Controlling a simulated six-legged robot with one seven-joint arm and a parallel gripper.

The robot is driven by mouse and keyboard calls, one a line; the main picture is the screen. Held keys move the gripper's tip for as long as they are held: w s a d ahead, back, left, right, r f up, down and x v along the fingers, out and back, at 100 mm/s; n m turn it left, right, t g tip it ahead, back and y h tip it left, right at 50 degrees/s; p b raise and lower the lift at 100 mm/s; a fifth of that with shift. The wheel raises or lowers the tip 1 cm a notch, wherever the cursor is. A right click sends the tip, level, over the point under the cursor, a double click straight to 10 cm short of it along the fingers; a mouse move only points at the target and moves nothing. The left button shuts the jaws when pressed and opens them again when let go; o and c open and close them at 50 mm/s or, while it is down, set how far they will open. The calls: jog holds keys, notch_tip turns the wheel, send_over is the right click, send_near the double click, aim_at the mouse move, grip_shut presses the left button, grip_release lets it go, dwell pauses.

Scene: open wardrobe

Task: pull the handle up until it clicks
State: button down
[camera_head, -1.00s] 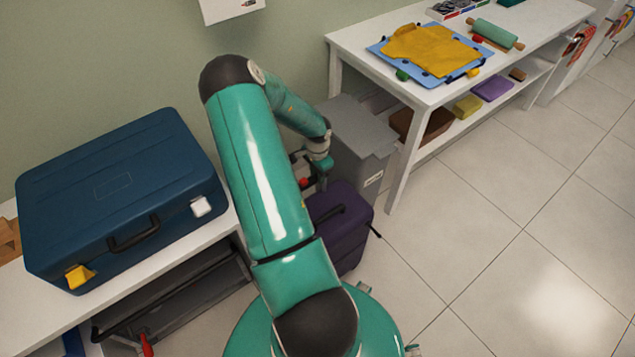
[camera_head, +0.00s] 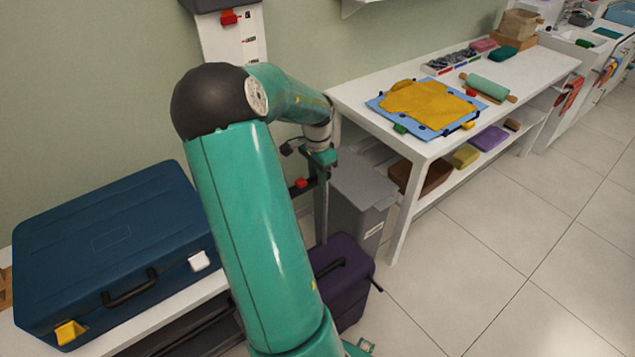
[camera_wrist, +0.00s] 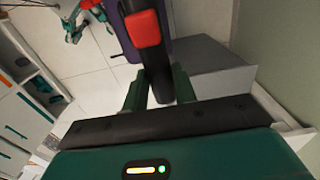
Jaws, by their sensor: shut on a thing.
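The purple suitcase (camera_head: 340,285) stands upright on the floor, partly behind my arm. A thin grey pole (camera_head: 322,212) rises from its top to a dark handle bar with a red button (camera_head: 302,184). My gripper (camera_head: 314,170) is at the bar, well above the suitcase. In the wrist view the dark handle (camera_wrist: 158,78) with its red button (camera_wrist: 143,28) runs between the green fingers of my gripper (camera_wrist: 159,92), which is shut on it. The far side of the handle is hidden. A click cannot be seen.
A grey bin (camera_head: 356,195) stands just behind the suitcase, close to the pole. A white table (camera_head: 353,92) with a yellow cloth is at right. A blue case (camera_head: 105,245) lies on a bench at left. The floor at right is clear.

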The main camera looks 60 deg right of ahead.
jog(key=shift+r, duration=0.45)
jog(key=c, duration=1.1)
grip_release()
jog(key=shift+f, duration=0.1)
notch_tip(320, 180, up, 14)
jog(key=shift+f, duration=0.1)
